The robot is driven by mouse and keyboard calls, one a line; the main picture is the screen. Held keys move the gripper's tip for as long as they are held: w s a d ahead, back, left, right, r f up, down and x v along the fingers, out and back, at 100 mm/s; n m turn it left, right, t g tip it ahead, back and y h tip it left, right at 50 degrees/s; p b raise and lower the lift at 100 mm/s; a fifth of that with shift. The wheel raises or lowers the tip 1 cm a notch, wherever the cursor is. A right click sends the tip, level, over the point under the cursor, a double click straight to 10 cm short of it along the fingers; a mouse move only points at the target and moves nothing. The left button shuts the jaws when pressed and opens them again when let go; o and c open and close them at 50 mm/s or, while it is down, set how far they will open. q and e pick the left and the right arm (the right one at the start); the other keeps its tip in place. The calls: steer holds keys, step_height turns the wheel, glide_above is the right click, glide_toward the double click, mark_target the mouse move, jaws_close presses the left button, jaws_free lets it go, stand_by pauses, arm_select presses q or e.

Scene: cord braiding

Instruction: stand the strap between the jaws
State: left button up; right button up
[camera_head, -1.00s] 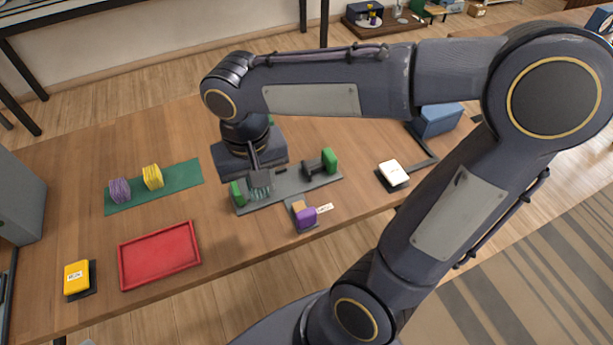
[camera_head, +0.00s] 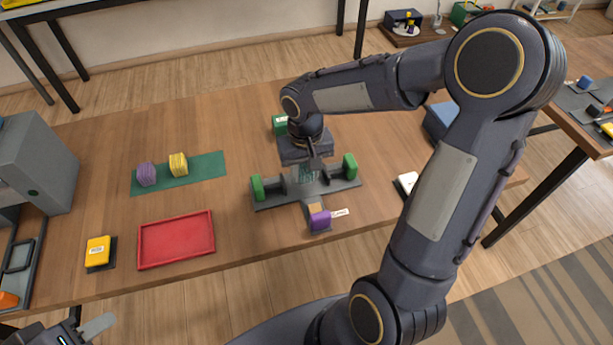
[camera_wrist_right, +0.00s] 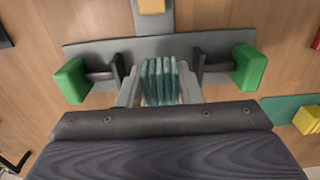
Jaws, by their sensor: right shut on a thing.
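The strap (camera_wrist_right: 158,82), a teal folded bundle, is between the fingers of my right gripper (camera_head: 311,172), which is shut on it. The clamp is a grey plate (camera_head: 270,203) with a dark jaw and a green end block on each side. In the right wrist view the left jaw (camera_wrist_right: 117,70) and right jaw (camera_wrist_right: 198,66) flank the strap, with gaps on both sides. The strap's folds look upright; whether its foot touches the plate is unclear. My left gripper (camera_head: 88,333) is only partly in view at the bottom left edge.
A green mat (camera_head: 210,165) holds a purple coil (camera_head: 146,174) and a yellow coil (camera_head: 178,165). A red tray (camera_head: 177,240) and a yellow box (camera_head: 98,250) lie near the front edge. A purple block (camera_head: 319,221) with a tag sits before the clamp. A white box (camera_head: 407,183) is at right.

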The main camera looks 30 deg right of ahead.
mark_target(306, 178)
steer(key=shift+w+d+f, duration=0.15)
steer(key=shift+f, duration=0.85)
steer(key=shift+w+d+f, duration=0.1)
steer(key=shift+w+f, duration=0.05)
steer(key=shift+f, duration=0.8)
steer(key=shift+f, duration=0.15)
steer(key=o, duration=1)
